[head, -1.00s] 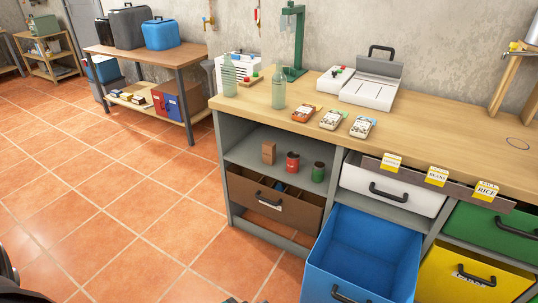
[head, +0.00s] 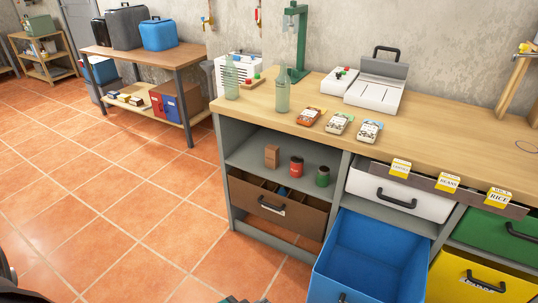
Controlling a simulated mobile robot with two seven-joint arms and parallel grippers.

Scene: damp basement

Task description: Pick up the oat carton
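A small plain brown carton (head: 272,156) stands upright on the open shelf under the workbench, left of a red can (head: 296,167) and a green can (head: 322,175). It is the only carton-shaped thing on that shelf; no oat label is readable at this size, so I cannot confirm that it is the oat carton. Neither of my grippers can be made out. Only dark parts show at the lower left corner and the bottom edge.
A blue bin drawer (head: 335,285) is pulled out at the front right of the shelf. Below the shelf is a brown divided drawer (head: 270,208). The tiled floor on the left is clear.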

